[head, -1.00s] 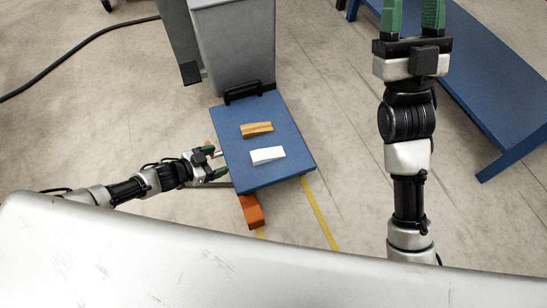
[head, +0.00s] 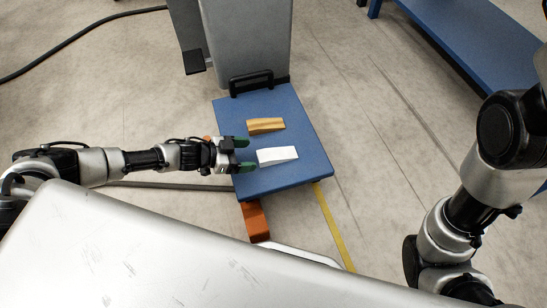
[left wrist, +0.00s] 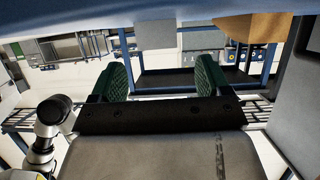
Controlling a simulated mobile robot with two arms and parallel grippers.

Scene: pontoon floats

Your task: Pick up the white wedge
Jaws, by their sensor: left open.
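The white wedge (head: 278,156) lies on the blue platform (head: 310,178), near its front edge. My left gripper (head: 246,154) is open, reaching in from the left, with its green fingertips over the platform's left edge and pointing at the wedge's left end. The fingertips look just short of the wedge, and nothing is held. In the left wrist view, a pale block that looks like the white wedge (left wrist: 155,35) shows ahead, between the two open fingers (left wrist: 160,72). My right arm shows at the right of the head view; its gripper is out of frame.
A wooden wedge (head: 266,125) lies just behind the white one; it also shows in the left wrist view (left wrist: 250,27). A black handle (head: 251,79) and a grey column (head: 245,40) stand behind the platform. An orange block (head: 255,222) is below the front edge.

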